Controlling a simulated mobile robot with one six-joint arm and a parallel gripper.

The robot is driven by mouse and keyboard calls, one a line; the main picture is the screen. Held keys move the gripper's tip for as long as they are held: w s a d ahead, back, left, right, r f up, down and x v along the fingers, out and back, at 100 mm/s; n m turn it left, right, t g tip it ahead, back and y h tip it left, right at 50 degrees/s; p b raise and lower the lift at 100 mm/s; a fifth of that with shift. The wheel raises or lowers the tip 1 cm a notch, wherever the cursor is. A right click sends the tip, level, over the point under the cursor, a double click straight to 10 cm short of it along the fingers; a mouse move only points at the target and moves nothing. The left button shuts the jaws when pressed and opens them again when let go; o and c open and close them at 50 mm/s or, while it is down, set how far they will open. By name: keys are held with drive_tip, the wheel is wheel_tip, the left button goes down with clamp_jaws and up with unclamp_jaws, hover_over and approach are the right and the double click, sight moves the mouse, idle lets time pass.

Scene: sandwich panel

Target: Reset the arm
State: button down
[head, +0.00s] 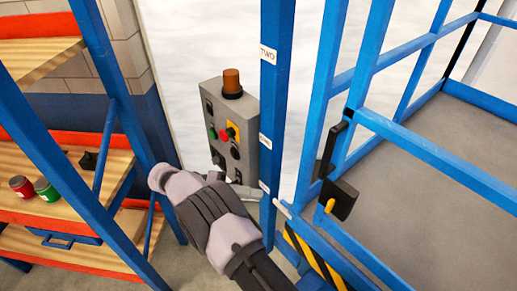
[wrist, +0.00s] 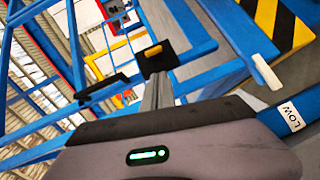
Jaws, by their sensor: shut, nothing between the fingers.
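My gripper (head: 250,191) is in the middle of the head view, just below the grey control panel (head: 211,96) and close to the blue post (head: 272,120). It points right. In the wrist view its fingers (wrist: 158,88) are together with nothing between them. Beyond the fingertips is a black latch with a yellow handle (wrist: 153,51), which also shows on the gate in the head view (head: 341,199). Whether the fingers touch the post cannot be told from these views.
The panel carries an orange beacon (head: 232,82), a green button, red controls and a dark knob. Left are wooden shelves (head: 38,55) with a red can (head: 21,187) and a green can (head: 46,190). Right is a blue-railed cage (head: 430,150). A striped plate (head: 312,262) sits low.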

drive_tip(key=s+d+r+n+g+y+b, duration=0.1)
drive_tip(key=s+d+r+y+b, duration=0.15)
drive_tip(key=d+b, duration=0.45)
drive_tip(key=s+d+r+n+g+y+b, duration=0.15)
drive_tip(key=d+y+b, duration=0.3)
drive_tip(key=d, duration=0.45)
drive_tip(key=s+f+m+t+y+b, duration=0.5)
drive_tip(key=s+f+t+y+b, duration=0.3)
drive_tip(key=s+f+y+b, duration=0.3)
drive_tip(key=s+b, duration=0.3)
drive_tip(key=s, duration=0.3)
drive_tip(key=shift+d, duration=0.15)
